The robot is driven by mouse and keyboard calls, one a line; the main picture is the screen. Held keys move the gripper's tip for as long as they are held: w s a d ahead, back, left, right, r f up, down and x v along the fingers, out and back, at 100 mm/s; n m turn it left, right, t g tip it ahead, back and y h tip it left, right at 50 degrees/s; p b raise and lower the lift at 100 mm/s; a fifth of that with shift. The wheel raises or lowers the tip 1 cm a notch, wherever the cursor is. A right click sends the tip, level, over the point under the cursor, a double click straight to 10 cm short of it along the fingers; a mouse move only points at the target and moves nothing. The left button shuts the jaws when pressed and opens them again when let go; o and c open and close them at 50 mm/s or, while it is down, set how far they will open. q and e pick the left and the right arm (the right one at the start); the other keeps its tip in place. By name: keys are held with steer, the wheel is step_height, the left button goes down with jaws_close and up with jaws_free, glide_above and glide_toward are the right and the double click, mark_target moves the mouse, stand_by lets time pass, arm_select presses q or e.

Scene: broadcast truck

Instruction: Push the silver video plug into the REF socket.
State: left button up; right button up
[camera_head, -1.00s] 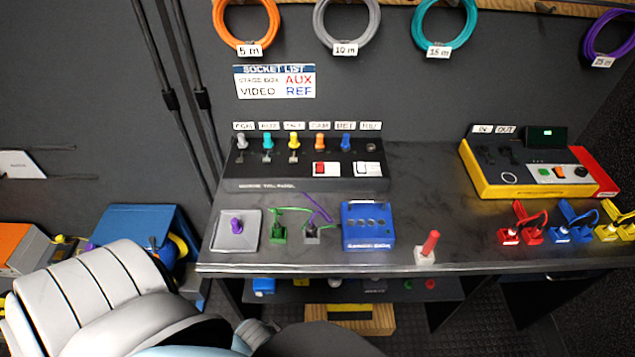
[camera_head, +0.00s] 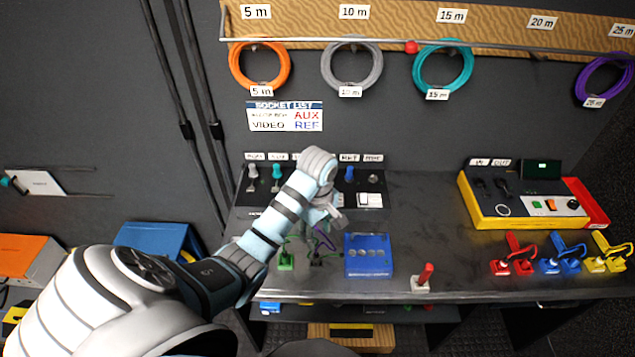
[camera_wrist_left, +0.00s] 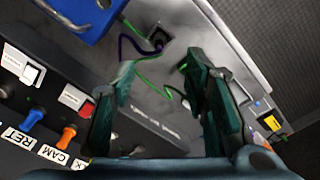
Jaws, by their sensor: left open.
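My left gripper (camera_head: 332,216) is open and empty, above the desk in front of the switch panel. In the left wrist view its two dark green fingers (camera_wrist_left: 160,68) are spread apart, with the small dark block (camera_wrist_left: 160,40) beyond their tips. A purple cable (camera_head: 324,238) and a green cable reach this block; it may hold the silver video plug, but the plug is too small to tell. The REF socket (camera_head: 373,179) seems to be the round fitting at the panel's right end; its label (camera_head: 373,157) is blurred. My right gripper is not in view.
The switch panel (camera_head: 371,200) is partly hidden by my left arm. A blue box (camera_head: 368,255) stands right of the small block, and a green plug (camera_head: 286,262) left of it. A red-handled piece (camera_head: 425,277) is near the desk edge. A yellow device (camera_head: 490,213) stands right.

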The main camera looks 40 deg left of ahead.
mark_target(316, 253)
arm_select(q)
steer(key=f+n+b, duration=0.1)
steer(key=b, duration=0.1)
steer(key=w+f+n+b, duration=0.1)
steer(key=b, duration=0.1)
steer(key=shift+w+a+f, duration=0.15)
steer(key=shift+a, duration=0.2)
steer(key=f, duration=0.3)
steer(key=f+b, duration=0.1)
steer(key=f, duration=0.6)
steer(key=shift+s+f, duration=0.1)
steer(key=shift+s, duration=0.3)
steer(key=shift+c, duration=0.6)
jaws_close()
